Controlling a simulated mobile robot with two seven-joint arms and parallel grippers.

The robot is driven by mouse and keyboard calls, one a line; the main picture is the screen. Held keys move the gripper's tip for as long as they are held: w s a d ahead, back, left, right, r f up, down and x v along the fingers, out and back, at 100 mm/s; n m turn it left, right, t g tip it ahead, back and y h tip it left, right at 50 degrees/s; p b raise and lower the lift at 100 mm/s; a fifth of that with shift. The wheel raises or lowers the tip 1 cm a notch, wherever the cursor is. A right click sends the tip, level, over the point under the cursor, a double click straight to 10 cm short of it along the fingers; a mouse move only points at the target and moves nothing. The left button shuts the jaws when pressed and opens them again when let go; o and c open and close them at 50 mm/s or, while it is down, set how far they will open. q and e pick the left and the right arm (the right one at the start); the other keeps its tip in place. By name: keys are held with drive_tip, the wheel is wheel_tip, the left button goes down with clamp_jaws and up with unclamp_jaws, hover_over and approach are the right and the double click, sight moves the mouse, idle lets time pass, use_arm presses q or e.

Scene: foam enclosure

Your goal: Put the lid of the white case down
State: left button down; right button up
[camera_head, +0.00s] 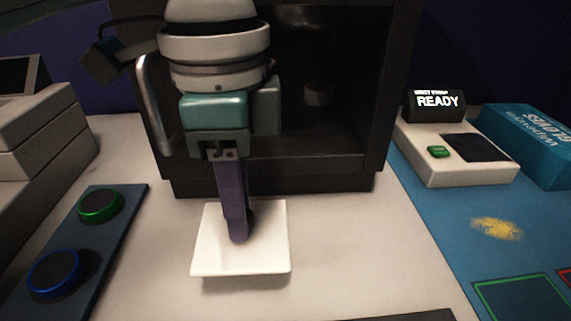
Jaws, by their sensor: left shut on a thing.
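A flat, white, square piece, which looks like the lid (268,258), is at the front middle, in front of the dark cabinet. My left gripper (239,236) comes down from above, with its purple fingers pointing down onto the middle of the white piece. The fingers are shut on it. The exact grip is hidden behind the fingers. A dark shadow shows along the front edge of the piece; I cannot tell whether it touches the table. I cannot make out a separate case body. My right gripper is not in view.
Behind stands a dark open-fronted cabinet (345,165) with a metal handle (155,105). A panel with a green button (100,205) and a blue button (55,274) is left. At right are a READY tester (455,175), a blue gloves box (535,145) and a blue mat (440,225).

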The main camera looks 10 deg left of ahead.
use_arm(q)
drive_tip(key=shift+f+b, duration=0.3)
drive_tip(key=shift+f, duration=2)
drive_tip(key=shift+f, duration=0.2)
drive_tip(key=c, duration=0.6)
unclamp_jaws()
drive_tip(key=shift+c, duration=0.2)
drive_tip(key=shift+r, duration=0.1)
wheel_tip(320, 180, up, 12)
drive_tip(key=shift+r+p, duration=0.15)
drive_tip(key=shift+p, duration=0.6)
drive_tip(key=shift+d, duration=0.1)
